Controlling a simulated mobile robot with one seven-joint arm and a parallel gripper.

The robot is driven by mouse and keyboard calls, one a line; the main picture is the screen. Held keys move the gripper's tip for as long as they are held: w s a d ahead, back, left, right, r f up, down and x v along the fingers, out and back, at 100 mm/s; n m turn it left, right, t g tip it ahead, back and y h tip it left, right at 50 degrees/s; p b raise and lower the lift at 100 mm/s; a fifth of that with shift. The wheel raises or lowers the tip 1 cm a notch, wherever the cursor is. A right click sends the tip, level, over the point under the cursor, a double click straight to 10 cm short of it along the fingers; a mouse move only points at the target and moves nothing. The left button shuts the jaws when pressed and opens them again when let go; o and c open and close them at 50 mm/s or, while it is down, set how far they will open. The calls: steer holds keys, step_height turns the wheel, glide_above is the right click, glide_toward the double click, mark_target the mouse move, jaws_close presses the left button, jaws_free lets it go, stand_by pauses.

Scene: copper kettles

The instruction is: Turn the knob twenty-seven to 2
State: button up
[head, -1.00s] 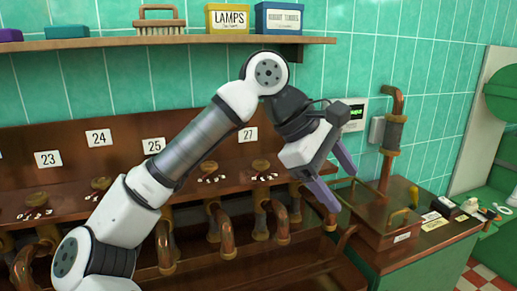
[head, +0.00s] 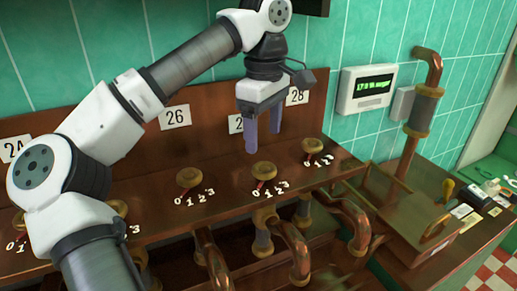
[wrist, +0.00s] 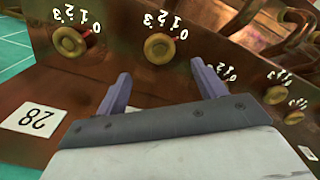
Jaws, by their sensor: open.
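Knob twenty-seven (head: 263,170) is a round brass knob on the copper ledge, below the label whose second digit my gripper hides. A red pointer at its front lies near the 0 and 1 marks; its exact setting is hard to tell. It also shows in the wrist view (wrist: 158,47), ahead of the gap between my fingers. My gripper (head: 262,141) is open and empty, with its purple fingers pointing down just above and behind the knob in the head view. The fingers also show in the wrist view (wrist: 162,88), apart from the knob.
Knob 26 (head: 188,178) is to the left and knob 28 (head: 312,146) to the right, both close by. Copper pipes (head: 290,245) run below the ledge. A lit display box (head: 366,90) hangs on the tiled wall at right.

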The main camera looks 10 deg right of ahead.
mark_target(263, 167)
steer(key=shift+f+p, duration=0.75)
steer(key=shift+f, duration=3)
steer(key=c, duration=1)
steer(key=shift+n, duration=0.4)
steer(key=shift+n+b, duration=0.8)
steer(key=shift+n, duration=0.2)
steer(key=n+b, duration=0.1)
steer(key=n, duration=0.3)
steer(key=shift+n, duration=0.3)
steer(key=n+b, duration=0.1)
steer(key=n, duration=0.3)
steer(key=shift+s, duration=0.1)
steer(key=shift+n, duration=0.3)
